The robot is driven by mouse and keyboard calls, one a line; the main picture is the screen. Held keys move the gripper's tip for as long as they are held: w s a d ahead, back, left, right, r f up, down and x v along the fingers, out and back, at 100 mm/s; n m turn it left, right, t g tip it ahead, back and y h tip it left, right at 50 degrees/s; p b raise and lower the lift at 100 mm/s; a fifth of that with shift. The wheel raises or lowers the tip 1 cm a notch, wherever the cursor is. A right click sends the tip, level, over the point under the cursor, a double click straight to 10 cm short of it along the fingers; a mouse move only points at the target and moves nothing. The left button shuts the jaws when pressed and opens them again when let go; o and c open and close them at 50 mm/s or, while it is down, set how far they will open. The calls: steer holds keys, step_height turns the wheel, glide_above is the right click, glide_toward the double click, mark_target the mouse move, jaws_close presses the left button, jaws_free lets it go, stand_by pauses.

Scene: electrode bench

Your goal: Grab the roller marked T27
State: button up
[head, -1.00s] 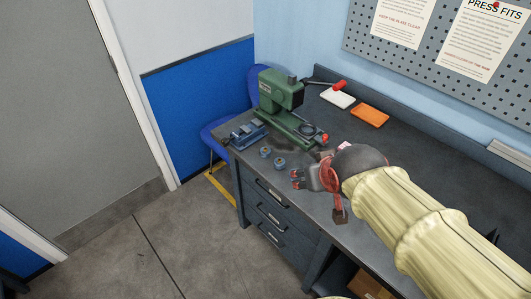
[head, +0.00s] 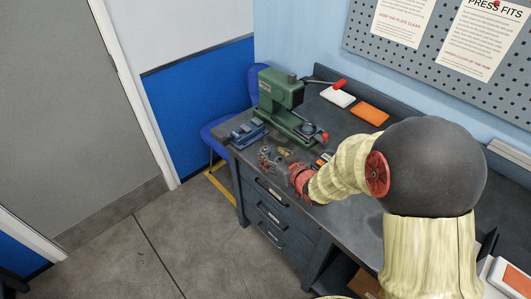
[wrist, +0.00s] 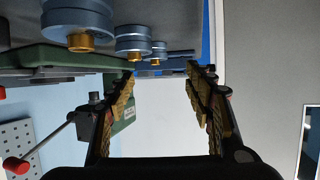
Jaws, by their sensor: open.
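Several blue-grey rollers with brass hubs show upside down at the top of the wrist view: a large near roller (wrist: 78,18), a middle roller (wrist: 134,42) and a small far roller (wrist: 158,50). No T27 marking is readable on any of them. My gripper (wrist: 163,80) is open and empty, with gold pads on both fingers. The rollers appear beyond and to the left of the gap between the fingers. In the head view my gripper (head: 276,160) is low over the bench's front edge and partly hides the rollers there.
The green press (head: 281,98) with its red-knobbed lever stands just behind the rollers. A blue vise-like block (head: 247,133) is left of them. A white tray (head: 338,97) and an orange tray (head: 369,115) lie further back.

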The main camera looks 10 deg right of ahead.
mark_target(267, 149)
steer(key=x, duration=0.1)
steer(key=b+x, duration=0.1)
steer(key=x, duration=0.1)
steer(key=d+b+x, duration=0.1)
steer(key=x, duration=0.1)
steer(key=shift+w+a+f, duration=0.1)
steer(key=shift+f, duration=0.4)
steer(key=shift+w+a, duration=0.1)
steer(key=shift+w, duration=0.35)
steer(key=shift+c, duration=1.1)
steer(key=c, duration=1.1)
